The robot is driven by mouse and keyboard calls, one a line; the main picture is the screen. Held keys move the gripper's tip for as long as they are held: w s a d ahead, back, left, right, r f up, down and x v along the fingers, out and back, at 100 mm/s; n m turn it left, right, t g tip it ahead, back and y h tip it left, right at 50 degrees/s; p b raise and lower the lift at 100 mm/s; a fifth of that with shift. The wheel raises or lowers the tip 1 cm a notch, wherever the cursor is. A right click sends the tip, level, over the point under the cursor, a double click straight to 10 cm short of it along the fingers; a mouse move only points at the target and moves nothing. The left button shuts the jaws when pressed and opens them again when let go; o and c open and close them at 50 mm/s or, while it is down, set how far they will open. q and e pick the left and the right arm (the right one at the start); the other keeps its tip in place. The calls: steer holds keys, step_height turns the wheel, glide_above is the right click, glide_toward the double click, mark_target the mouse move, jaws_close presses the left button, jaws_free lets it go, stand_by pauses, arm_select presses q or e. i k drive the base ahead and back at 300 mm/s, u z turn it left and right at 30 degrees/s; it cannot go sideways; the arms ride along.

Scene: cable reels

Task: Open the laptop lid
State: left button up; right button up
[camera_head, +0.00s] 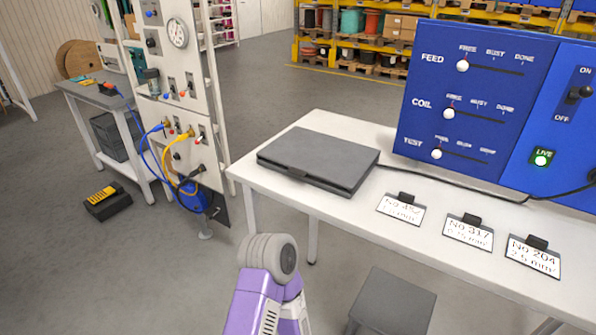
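The laptop (318,155) is a flat dark grey slab on the white table (300,206), near the table's left end. Its lid is shut, with a thin dark seam along the near edge. A black cable runs from its right side along the table. Neither of my grippers shows in the view. Only a purple and grey link of one of my arms shows at the bottom middle, below the table's front edge, apart from the laptop.
A blue panel (487,75) with sliders and a switch stands at the table's back right. Several label cards, including No 317 (467,232), lie right of the laptop. A grey stool (393,303) is in front of the table. A white board (180,90) with cables stands left.

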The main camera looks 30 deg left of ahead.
mark_target(341, 163)
steer(key=z, duration=2.2)
steer(key=k, duration=0.7)
steer(key=u, duration=2.7)
